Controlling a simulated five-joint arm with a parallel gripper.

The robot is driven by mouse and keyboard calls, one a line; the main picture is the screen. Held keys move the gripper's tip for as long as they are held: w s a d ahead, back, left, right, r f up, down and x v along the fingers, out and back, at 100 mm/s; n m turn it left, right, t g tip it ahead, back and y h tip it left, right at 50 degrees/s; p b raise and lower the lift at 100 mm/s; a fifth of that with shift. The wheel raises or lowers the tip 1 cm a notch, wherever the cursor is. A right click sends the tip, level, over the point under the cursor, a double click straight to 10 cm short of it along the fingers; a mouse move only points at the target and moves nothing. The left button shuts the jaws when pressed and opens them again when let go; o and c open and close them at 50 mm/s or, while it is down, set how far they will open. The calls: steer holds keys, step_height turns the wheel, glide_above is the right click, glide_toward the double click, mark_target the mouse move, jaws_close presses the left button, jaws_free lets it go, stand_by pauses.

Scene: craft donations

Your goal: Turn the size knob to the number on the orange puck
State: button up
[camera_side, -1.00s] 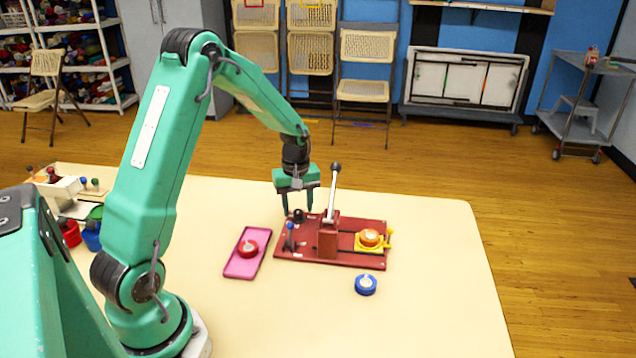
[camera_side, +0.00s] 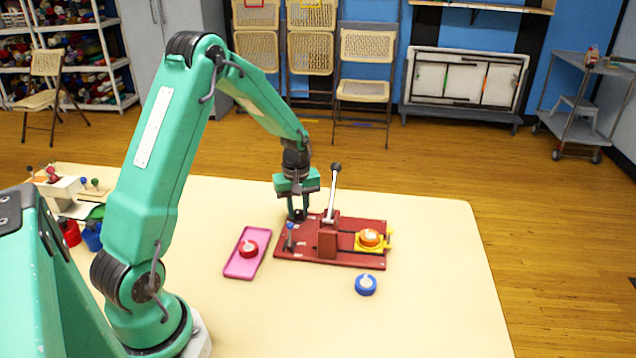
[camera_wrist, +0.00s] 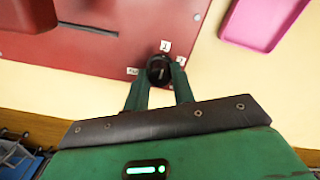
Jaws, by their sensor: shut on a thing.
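The size knob (camera_wrist: 158,69) is black and round, on the far left corner of the dark red machine board (camera_side: 350,254). Small white number labels sit around it in the wrist view. My gripper (camera_side: 298,216) points down over that corner, and its fingers (camera_wrist: 158,80) are shut on the knob, one on each side. The orange puck (camera_side: 370,237) rests in a yellow holder (camera_side: 388,247) at the board's right end. Its number is too small to read here. The knob's pointer is not clear.
A lever with a black ball (camera_side: 336,167) stands upright mid-board, right of my gripper. A small blue-topped peg (camera_side: 290,230) is near the knob. A pink tray (camera_side: 236,266) with a red puck (camera_side: 248,248) lies left; a blue puck (camera_side: 365,284) lies in front. The front right tabletop is clear.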

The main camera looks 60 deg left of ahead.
mark_target(297, 211)
steer(key=m, duration=0.5)
steer(key=shift+m, duration=0.3)
steer(key=m, duration=0.6)
steer(key=shift+s+a, duration=0.1)
stand_by(0.3)
steer(key=o, duration=1)
steer(key=shift+r, duration=0.1)
steer(key=shift+r, duration=3.8)
